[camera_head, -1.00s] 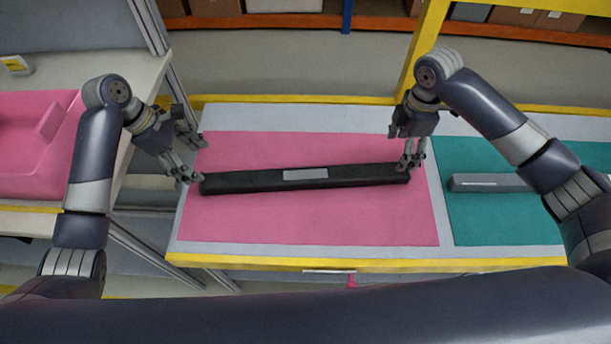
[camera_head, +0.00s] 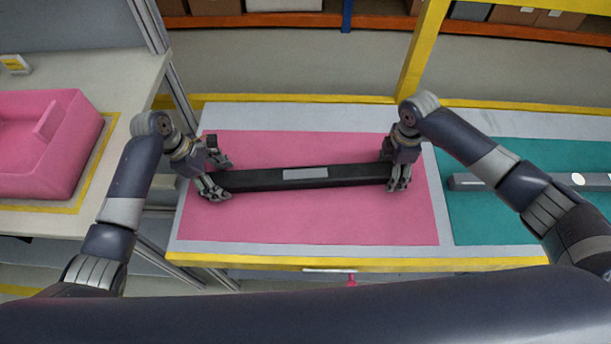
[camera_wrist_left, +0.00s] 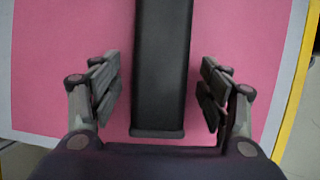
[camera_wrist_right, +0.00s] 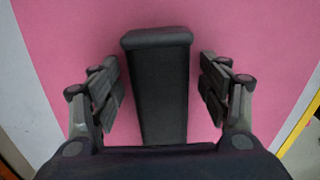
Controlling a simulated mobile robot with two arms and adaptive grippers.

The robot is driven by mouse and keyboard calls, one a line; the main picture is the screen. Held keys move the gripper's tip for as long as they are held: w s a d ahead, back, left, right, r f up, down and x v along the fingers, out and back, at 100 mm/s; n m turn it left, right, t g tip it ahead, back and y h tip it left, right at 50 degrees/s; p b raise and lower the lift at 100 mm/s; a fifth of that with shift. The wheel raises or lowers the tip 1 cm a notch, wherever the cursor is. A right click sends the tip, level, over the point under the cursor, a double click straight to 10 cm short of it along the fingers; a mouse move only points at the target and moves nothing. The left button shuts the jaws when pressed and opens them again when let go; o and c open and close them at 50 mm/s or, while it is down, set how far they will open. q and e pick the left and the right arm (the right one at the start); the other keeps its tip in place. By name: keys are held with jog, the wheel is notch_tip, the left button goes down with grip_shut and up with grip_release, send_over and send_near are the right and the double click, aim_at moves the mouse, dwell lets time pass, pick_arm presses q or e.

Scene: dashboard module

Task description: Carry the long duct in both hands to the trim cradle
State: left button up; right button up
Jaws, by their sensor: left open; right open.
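The long duct (camera_head: 350,177) is a black bar with a grey label, lying on the pink mat (camera_head: 310,225) on the table. My left gripper (camera_head: 217,178) is open around the duct's left end. In the left wrist view the duct (camera_wrist_left: 163,70) runs between the open fingers (camera_wrist_left: 160,90), with a gap on each side. My right gripper (camera_head: 394,170) is open around the right end. In the right wrist view the duct's end (camera_wrist_right: 157,60) sits between the open fingers (camera_wrist_right: 160,90), apart from both. The pink moulded block (camera_head: 45,140) at the left may be the trim cradle.
The pink block stands on a separate side table (camera_head: 135,95) at the left, with a gap between the tables. A teal mat (camera_head: 490,220) with a grey bar (camera_head: 465,182) lies at the right. A yellow post (camera_head: 420,60) rises behind the table.

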pick_arm(q)
jog(key=c, duration=1.4)
pick_arm(e)
jog(key=c, duration=1.4)
pick_arm(q)
jog(key=shift+r, duration=0.15)
pick_arm(e)
jog(key=shift+r, duration=0.2)
